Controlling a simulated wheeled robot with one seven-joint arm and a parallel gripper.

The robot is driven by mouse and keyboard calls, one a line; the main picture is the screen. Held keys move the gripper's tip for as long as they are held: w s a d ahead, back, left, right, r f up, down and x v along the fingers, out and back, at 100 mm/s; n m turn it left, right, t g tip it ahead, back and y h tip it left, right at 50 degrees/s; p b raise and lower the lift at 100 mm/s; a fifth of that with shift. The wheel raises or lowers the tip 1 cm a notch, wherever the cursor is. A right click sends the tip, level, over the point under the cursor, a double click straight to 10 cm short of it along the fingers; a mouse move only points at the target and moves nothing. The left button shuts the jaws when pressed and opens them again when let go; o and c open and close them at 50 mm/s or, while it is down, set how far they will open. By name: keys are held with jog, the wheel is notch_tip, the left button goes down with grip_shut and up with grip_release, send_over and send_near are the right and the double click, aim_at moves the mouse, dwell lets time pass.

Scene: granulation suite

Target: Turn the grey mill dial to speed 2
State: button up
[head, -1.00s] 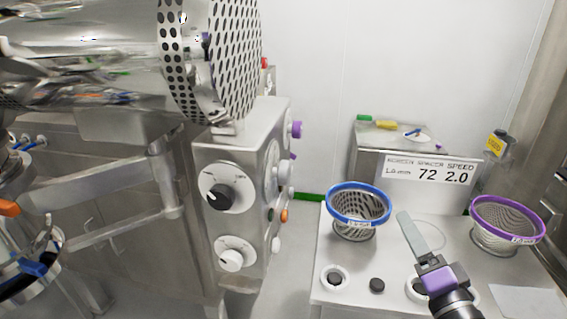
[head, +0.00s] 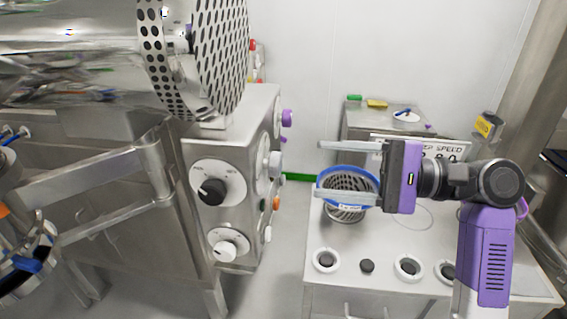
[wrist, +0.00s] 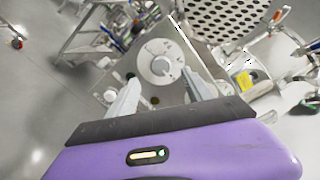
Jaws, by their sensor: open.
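The grey dial (head: 275,163) sticks out from a round white plate on the right side face of the steel control box (head: 250,132). In the wrist view the grey dial (wrist: 161,66) shows face-on on its white plate, between the fingers.
A purple knob (head: 287,118) sits above the dial and an orange knob (head: 276,203) below. The front face has a black dial (head: 213,190) and a white dial (head: 225,248). A blue-rimmed screen basket (head: 345,208) stands behind my gripper. The sign (head: 455,148) is partly hidden.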

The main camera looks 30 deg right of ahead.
aim_at(281, 166)
jog(key=p+x, duration=0.1)
jog(key=x, duration=0.6)
jog(key=shift+w+a, duration=0.2)
jog(key=shift+w, duration=0.05)
grip_shut()
